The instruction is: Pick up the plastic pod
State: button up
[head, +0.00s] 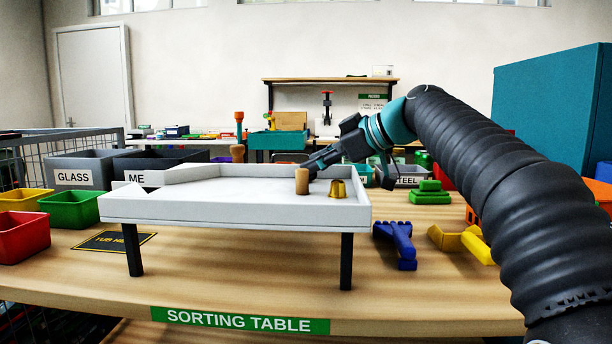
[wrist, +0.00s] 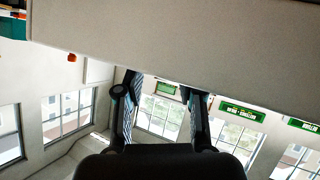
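A small gold-yellow pod (head: 338,189), shaped like a coffee capsule, stands on the white raised tray (head: 230,209) near its right end; I cannot tell its material. A brown cork-like cylinder (head: 302,181) stands upright just left of it. My gripper (head: 311,168) reaches in from the right over the tray's back edge, tip close behind the cork and left of the pod. Contact cannot be told. In the wrist view, my gripper's fingers (wrist: 163,85) are apart with nothing seen between them. The pod does not show there; a pale grey surface (wrist: 190,45) fills the top.
The tray has a low rim and stands on dark legs on the wooden sorting table (head: 300,270). Blue (head: 398,243), yellow (head: 462,241) and green (head: 430,194) pieces lie to its right. Red (head: 22,236) and green (head: 72,208) bins stand left. The tray's left part is clear.

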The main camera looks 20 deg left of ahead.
jog(key=x, duration=0.3)
jog(key=shift+w+a+f, duration=0.1)
jog(key=shift+a+f, duration=0.1)
jog(key=c, duration=0.4)
jog(key=shift+r, duration=0.15)
